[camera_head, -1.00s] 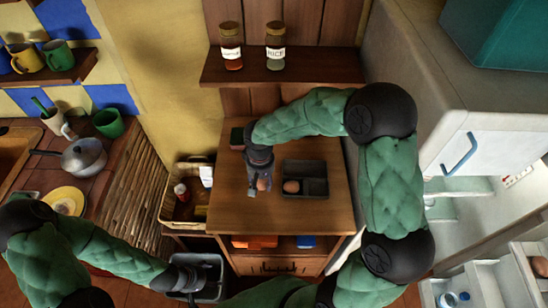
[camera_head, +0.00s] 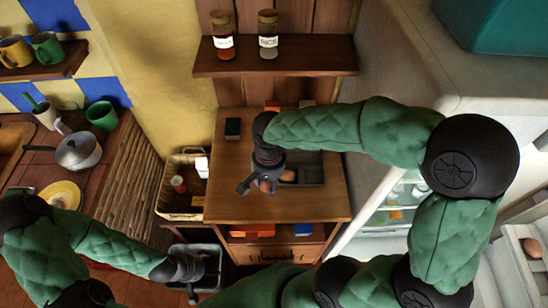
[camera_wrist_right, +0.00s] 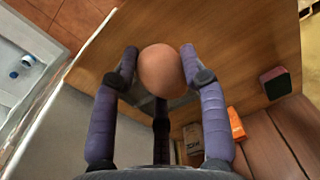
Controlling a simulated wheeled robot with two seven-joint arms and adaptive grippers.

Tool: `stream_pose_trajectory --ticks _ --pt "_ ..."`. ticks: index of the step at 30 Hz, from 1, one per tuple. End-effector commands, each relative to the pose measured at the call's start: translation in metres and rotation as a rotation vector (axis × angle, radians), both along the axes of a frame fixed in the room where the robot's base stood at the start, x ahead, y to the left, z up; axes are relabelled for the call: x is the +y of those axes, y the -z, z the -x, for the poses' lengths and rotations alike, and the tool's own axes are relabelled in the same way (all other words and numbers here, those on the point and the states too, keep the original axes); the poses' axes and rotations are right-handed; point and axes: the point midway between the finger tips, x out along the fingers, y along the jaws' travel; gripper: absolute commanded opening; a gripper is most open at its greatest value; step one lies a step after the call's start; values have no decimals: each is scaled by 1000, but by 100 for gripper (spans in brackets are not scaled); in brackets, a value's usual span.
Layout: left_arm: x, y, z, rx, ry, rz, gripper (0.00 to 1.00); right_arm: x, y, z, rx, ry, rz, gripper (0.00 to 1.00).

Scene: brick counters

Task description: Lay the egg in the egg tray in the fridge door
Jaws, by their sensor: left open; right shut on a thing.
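A brown egg (camera_wrist_right: 161,70) is held between the dark fingers of my right gripper (camera_wrist_right: 160,75), which is shut on it. In the head view my right gripper (camera_head: 262,185) is over the wooden counter, at the left side of a dark divided tray (camera_head: 312,170). Another brown egg (camera_head: 289,176) lies in that tray, partly hidden by the gripper. The open fridge door (camera_head: 515,285) is at the lower right, with an egg (camera_head: 533,247) in its shelf. My left gripper (camera_head: 190,272) is open and empty by a grey bin.
The fridge (camera_head: 402,190) stands open right of the counter, its shelves partly behind my right arm. A wall shelf (camera_head: 275,62) with two jars is above the counter. A basket (camera_head: 180,205) and the grey bin (camera_head: 208,282) stand to the left. The counter's front is clear.

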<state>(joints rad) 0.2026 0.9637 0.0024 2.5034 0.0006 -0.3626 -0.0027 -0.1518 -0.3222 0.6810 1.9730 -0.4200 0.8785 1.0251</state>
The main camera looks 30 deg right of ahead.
Motion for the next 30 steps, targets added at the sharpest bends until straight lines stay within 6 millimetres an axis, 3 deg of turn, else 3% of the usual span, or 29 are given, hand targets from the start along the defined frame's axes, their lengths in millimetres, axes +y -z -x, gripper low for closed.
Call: stream_pose_trajectory --ticks 15,21,30 --pt "0 22 0 0 0 0 72 -44 55 -87 4 3 0 28" --pt "0 29 0 0 0 0 72 -54 82 -108 1 2 0 28" --pt "0 32 0 0 0 0 72 -60 97 -119 1 1 0 28"
